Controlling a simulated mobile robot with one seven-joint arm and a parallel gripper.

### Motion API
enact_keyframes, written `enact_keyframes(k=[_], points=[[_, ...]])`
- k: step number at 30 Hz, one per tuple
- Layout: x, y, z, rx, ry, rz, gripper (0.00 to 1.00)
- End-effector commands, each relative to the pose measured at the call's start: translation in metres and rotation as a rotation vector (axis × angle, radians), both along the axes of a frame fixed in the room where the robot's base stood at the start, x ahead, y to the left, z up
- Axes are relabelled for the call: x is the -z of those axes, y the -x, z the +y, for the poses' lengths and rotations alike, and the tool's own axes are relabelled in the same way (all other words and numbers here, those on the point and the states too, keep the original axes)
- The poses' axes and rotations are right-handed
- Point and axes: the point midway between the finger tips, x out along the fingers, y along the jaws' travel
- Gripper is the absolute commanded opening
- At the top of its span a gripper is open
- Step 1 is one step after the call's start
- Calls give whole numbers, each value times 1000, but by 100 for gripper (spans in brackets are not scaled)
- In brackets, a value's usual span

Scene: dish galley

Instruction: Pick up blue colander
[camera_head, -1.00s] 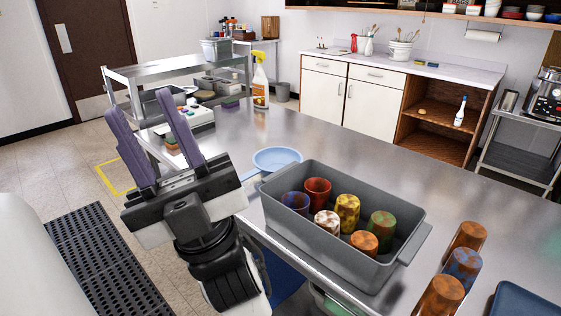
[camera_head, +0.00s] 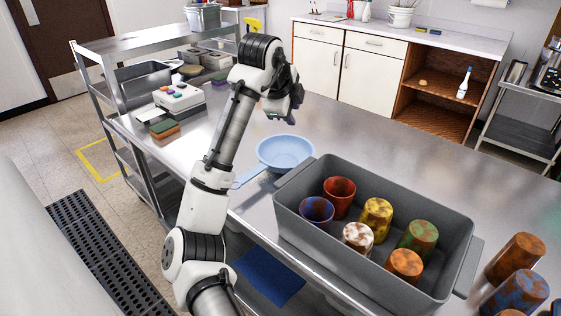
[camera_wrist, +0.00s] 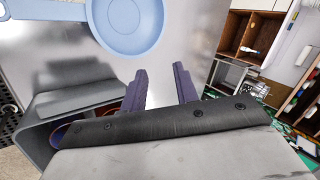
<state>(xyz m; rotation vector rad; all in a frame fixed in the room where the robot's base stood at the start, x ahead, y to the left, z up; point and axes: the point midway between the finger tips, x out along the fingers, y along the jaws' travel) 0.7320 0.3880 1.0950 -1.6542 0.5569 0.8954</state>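The blue colander (camera_head: 285,152) is light blue and round with a long handle. It lies on the steel counter left of the grey tub, its handle pointing to the lower left. In the wrist view the colander (camera_wrist: 125,22) is at the top, partly cut off by the frame edge. My gripper (camera_wrist: 160,88) shows there with two purple fingers spread apart and nothing between them. In the head view my arm reaches over the counter, and my gripper (camera_head: 290,103) is above and beyond the colander, mostly hidden behind the wrist.
A grey tub (camera_head: 290,196) holding several coloured cups stands right of the colander. More cups (camera_head: 515,258) stand at the right. A sponge (camera_head: 164,129) and a white box (camera_head: 180,100) lie at the left. The counter behind the colander is mostly clear.

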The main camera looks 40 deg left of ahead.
Motion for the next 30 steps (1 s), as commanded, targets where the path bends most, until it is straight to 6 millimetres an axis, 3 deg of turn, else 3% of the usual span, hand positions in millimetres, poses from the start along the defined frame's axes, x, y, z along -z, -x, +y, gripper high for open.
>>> enact_keyframes(k=[3,8,18,30], points=[[26,34,17,59,-15,229,30],[44,53,24,102,-8,356,30],[101,38,27,106,-6,364,30],[136,30,34,102,-7,363,30]])
